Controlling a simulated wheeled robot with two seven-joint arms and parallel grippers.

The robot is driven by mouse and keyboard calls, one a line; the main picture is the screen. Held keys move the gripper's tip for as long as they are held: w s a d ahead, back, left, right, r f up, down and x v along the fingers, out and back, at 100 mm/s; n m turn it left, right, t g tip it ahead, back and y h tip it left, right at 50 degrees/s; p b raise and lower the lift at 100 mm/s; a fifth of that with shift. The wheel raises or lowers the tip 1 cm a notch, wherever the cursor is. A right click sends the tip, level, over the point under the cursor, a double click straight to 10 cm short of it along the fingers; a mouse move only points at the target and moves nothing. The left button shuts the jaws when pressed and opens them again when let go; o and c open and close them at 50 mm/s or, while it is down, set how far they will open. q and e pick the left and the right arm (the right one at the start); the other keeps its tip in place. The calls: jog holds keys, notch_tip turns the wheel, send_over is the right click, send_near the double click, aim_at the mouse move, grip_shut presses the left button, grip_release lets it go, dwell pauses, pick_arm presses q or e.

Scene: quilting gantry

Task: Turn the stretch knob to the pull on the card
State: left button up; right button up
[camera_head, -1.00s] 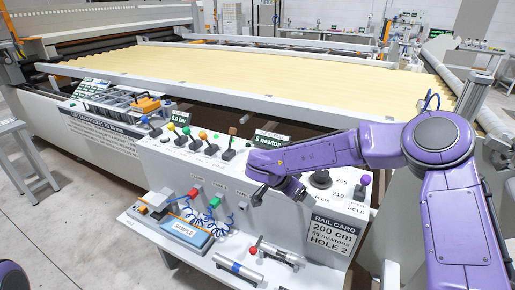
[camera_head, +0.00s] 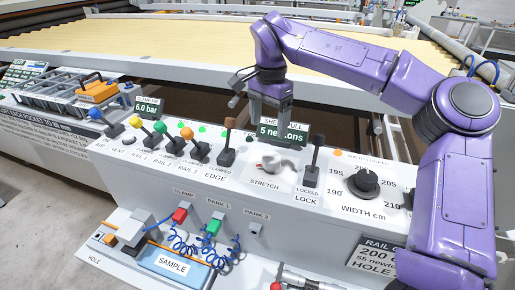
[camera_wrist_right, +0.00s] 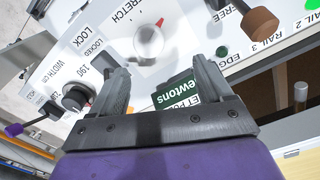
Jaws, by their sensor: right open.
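The stretch knob (camera_head: 270,165) is a pale round knob with a red pointer mark on the white console, above the word STRETCH. It also shows in the right wrist view (camera_wrist_right: 150,42). The display (camera_head: 272,133) behind it reads 5 newtons and is partly covered by my right gripper. The rail card (camera_head: 372,258) at the lower right shows 200, 55 newtons and HOLE, its right side hidden by my arm. My right gripper (camera_head: 268,118) is open above and behind the knob, pointing down. In the wrist view the knob lies beyond the fingertips (camera_wrist_right: 157,70), apart from them.
The lock lever (camera_head: 314,160) stands just right of the knob, with the black width knob (camera_head: 364,184) further right. The edge lever (camera_head: 228,145) and several coloured levers stand to the left. A sample tray (camera_head: 172,262) lies below.

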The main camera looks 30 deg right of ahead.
aim_at(272, 156)
jog(key=s+f, duration=0.1)
jog(key=f, duration=0.1)
jog(key=s+f, duration=0.1)
jog(key=f, duration=0.1)
jog(key=s+f, duration=0.1)
jog(key=shift+s+d+f+b, duration=0.15)
jog(key=shift+s+f+b, duration=0.05)
jog(key=shift+f+b, duration=0.2)
jog(key=f, duration=0.1)
jog(key=w+f, duration=0.2)
jog(key=f, duration=0.1)
jog(key=shift+s+r, duration=0.2)
jog(key=shift+s, duration=0.25)
pick_arm(q)
jog(key=shift+s+f, duration=0.4)
jog(key=shift+s, duration=0.2)
pick_arm(e)
jog(key=shift+w+f, duration=0.1)
jog(key=shift+w, duration=0.05)
jog(key=c, duration=1)
